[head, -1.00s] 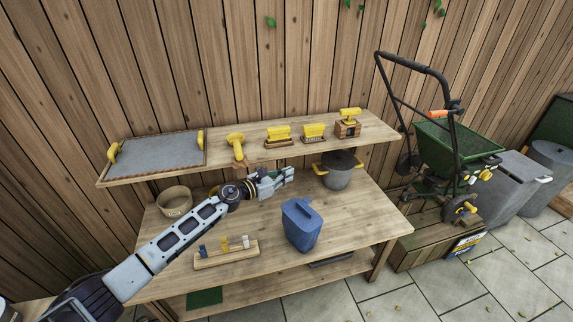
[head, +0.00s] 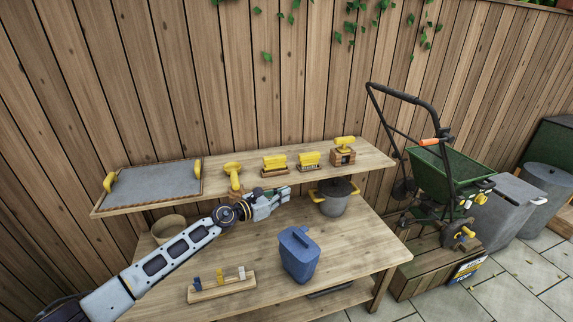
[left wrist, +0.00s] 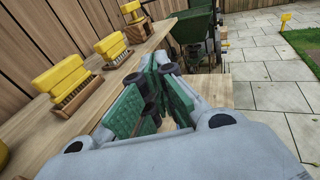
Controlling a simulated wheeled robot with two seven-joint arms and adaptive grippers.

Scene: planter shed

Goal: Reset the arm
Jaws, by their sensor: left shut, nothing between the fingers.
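My left arm reaches in from the left in the head view. Its gripper (head: 273,199) is shut and empty, held over the bench near the front edge of the upper shelf. In the left wrist view the green-padded fingers (left wrist: 158,92) meet at their tips with nothing between them. The gripper points right along the shelf, left of the grey pot (head: 333,203) and behind the blue bin (head: 299,256). My right gripper is not in view.
The upper shelf (head: 225,190) carries a grey tray (head: 155,184), a yellow tool (head: 233,175), two yellow brushes (head: 274,165) and a yellow-topped block (head: 343,150). The bench holds a wooden rack (head: 222,287) and round container (head: 167,229). A green spreader (head: 450,170) stands right.

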